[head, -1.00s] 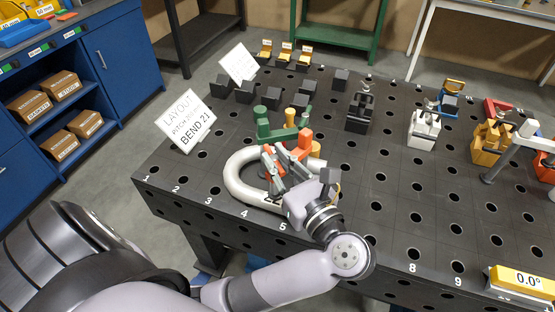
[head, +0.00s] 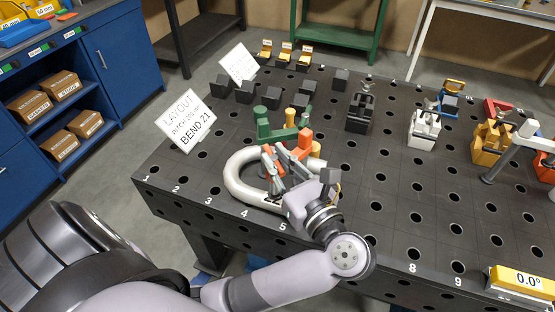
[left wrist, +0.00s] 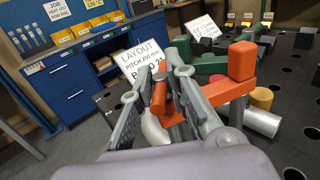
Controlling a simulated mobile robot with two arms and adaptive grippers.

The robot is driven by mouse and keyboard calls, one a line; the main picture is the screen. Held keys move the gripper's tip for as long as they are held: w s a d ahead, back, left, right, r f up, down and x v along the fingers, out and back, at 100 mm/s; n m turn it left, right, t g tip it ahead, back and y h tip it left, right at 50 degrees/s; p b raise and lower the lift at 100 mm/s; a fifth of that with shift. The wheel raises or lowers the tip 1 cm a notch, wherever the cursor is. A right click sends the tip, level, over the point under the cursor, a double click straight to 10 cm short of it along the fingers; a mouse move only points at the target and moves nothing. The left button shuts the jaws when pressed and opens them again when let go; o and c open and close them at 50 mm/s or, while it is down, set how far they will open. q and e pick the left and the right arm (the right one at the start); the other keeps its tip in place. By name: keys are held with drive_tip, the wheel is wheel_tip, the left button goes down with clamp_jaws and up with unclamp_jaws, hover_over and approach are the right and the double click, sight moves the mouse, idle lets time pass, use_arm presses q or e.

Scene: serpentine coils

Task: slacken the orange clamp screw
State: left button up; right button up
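The orange clamp (head: 303,140) stands on the dark perforated table beside a bent pale pipe (head: 237,172). In the left wrist view the clamp's upright and arm (left wrist: 242,62) are at the right. An orange screw part (left wrist: 160,96) shows between the fingers of my left gripper (left wrist: 163,92). In the head view my left gripper (head: 277,163) is over the pipe's bend at the clamp. Its two grey fingers are apart, one on each side of the orange part; I cannot tell whether they touch it. The screw's lower end is hidden. My right gripper is not in view.
A green clamp (head: 270,128) stands just behind the orange one, close to my left gripper. A white layout sign (head: 186,121) is at the left table edge. Grey (head: 424,128) and tan (head: 491,142) fixtures stand to the right.

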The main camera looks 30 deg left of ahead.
use_arm(q)
drive_tip(key=o, duration=0.4)
drive_tip(key=shift+v, duration=3.8)
